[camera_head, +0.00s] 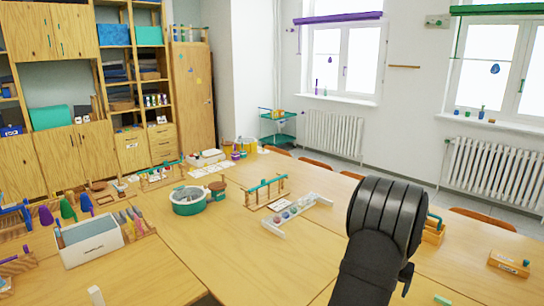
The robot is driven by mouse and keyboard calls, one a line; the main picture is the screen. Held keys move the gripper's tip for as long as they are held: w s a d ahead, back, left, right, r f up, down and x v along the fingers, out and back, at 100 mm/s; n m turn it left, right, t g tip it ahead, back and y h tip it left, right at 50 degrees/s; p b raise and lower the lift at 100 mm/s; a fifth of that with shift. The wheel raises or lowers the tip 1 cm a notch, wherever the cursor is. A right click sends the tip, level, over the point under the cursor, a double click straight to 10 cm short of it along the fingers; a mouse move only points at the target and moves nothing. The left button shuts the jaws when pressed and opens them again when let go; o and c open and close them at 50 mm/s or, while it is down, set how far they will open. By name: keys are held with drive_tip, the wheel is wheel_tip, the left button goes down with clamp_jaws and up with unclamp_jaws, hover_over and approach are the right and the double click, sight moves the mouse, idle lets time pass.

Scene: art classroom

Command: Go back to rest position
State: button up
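My black arm rises from the bottom edge, right of centre, in the head view. Its thick ribbed joint stands over the right part of the wooden table (240,262). A small dark part shows at the joint's lower right, but I cannot tell what it is. The fingers of my gripper do not show, so I cannot see whether it holds anything.
A green-rimmed round container (188,201), a wooden stand with a green bar (266,191) and a clear rack (297,213) stand mid-table. A white box (88,242) is at left, a wooden block (508,263) at right. The front middle is mostly clear.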

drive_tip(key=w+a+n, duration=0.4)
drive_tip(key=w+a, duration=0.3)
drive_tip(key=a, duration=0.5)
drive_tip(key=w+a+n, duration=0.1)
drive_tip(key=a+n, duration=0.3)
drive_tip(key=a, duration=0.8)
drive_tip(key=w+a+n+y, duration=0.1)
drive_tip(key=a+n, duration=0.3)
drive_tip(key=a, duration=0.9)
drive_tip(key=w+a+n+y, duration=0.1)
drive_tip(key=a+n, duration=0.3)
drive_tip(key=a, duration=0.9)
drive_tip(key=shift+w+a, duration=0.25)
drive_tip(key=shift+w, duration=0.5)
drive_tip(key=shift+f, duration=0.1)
